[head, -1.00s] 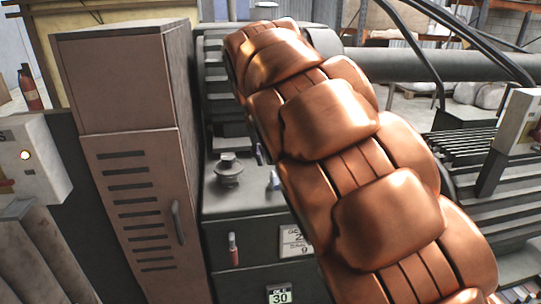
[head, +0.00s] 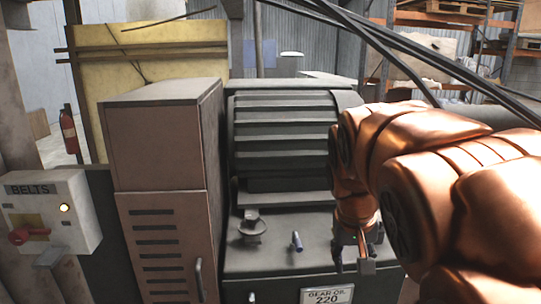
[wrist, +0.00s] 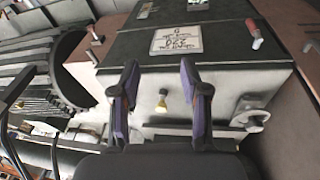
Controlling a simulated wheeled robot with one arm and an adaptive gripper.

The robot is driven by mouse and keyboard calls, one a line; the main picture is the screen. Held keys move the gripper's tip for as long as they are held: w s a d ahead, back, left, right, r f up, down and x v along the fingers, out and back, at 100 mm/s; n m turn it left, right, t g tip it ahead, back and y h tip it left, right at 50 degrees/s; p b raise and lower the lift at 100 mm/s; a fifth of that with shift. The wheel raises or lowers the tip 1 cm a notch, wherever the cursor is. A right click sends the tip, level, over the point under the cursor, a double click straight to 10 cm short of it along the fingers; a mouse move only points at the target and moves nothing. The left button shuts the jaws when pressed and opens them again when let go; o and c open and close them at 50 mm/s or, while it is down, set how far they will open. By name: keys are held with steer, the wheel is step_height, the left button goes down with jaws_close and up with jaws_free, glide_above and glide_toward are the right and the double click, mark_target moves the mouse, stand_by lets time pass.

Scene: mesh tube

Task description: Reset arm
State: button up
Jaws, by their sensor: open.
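My arm comes in from the right of the head view. My gripper (head: 352,264) hangs above the front right of a dark machine's flat top. In the wrist view its two dark, purple-padded fingers (wrist: 160,88) are spread apart with nothing held between them. Beyond the fingers, a small yellow-ended piece (wrist: 162,101) shows against the machine; I cannot tell its distance from them. A small bluish peg (head: 297,241) stands on the machine top, left of my gripper and apart from it.
A round knob fitting (head: 251,229) stands on the machine top (head: 272,258). A tall brown cabinet (head: 160,230) is on the left, with a BELTS switch box (head: 48,215) farther left. A red-handled item (wrist: 253,33) and a label (wrist: 177,39) are on the machine's face. Dark cables cross the upper right.

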steer(key=s+d+f+g+p, duration=0.1)
steer(key=s+f+g+p, duration=0.1)
steer(key=s, duration=1)
steer(key=s+d+f+g+y+p, duration=0.1)
steer(key=s+f+p, duration=0.2)
steer(key=s, duration=1)
steer(key=shift+s+f+n+g+y+p, duration=0.3)
steer(key=shift+g+p, duration=0.1)
steer(key=shift+p, duration=0.2)
